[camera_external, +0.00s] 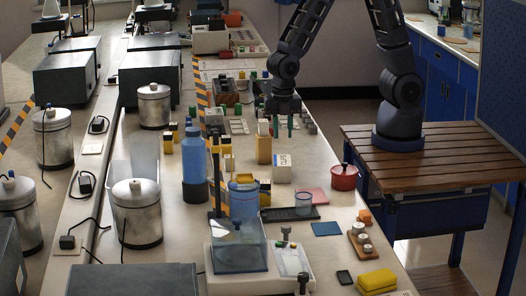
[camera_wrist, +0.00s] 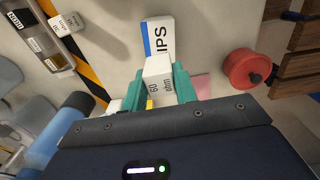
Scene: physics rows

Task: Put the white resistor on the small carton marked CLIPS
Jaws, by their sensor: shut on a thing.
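The white resistor (camera_wrist: 158,82), a small white block marked "60 ohm", is between the teal fingers of my gripper (camera_wrist: 160,88) in the wrist view. My gripper is shut on it. The small white carton marked CLIPS (camera_wrist: 158,36), with a blue stripe, lies just beyond the fingertips in that view; its lettering is partly covered by the resistor. In the external view my gripper (camera_external: 283,127) points down above the bench, above and apart from the carton (camera_external: 282,170). The resistor is hard to make out there.
A tan upright block (camera_external: 264,150) stands left of the carton. A red pot (camera_external: 344,177) stands to its right, with a pink pad (camera_external: 315,195) nearer the camera. A blue bottle (camera_external: 194,165) and a clear tank (camera_external: 239,245) stand further left and nearer. The bench right of my gripper is fairly clear.

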